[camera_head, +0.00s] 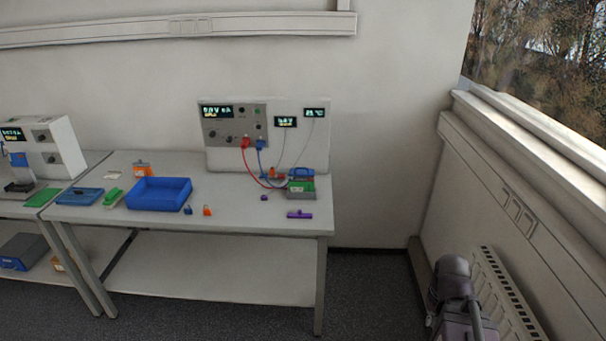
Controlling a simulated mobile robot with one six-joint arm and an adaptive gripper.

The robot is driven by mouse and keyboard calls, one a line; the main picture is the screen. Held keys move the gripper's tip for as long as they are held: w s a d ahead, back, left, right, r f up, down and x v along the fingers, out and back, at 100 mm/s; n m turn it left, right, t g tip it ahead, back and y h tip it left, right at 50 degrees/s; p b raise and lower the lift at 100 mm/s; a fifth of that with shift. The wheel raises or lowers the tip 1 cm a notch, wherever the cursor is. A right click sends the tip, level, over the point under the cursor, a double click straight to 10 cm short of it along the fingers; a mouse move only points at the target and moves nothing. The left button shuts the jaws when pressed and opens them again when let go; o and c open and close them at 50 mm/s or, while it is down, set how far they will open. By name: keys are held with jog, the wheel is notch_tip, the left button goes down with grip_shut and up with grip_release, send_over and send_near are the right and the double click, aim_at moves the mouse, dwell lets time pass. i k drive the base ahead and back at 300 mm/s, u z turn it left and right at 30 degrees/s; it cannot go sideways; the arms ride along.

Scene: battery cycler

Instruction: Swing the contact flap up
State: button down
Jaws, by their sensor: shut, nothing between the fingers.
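The small grey and green fixture (301,188) stands at the right end of the table, in front of the cycler panel (235,155). A blue part (301,173) sits at its back upper edge. This may be the contact flap, but it is too small to tell its angle. Red and blue leads run from the panel down to the left side of the fixture. An orange piece shows just left of the blue part. My gripper is not seen in this view; only a dark arm part of mine shows at the lower right, well away from the table.
A blue bin (158,193) stands left of the middle of the table (240,217). Small blue and orange pieces lie right of it, and a purple bar (299,215) lies in front of the fixture. A radiator (505,295) runs along the right wall. Floor is clear right of the table.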

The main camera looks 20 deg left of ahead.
aim_at(299, 172)
jog(key=u, duration=0.05)
jog(key=i, duration=1)
jog(key=z, duration=0.05)
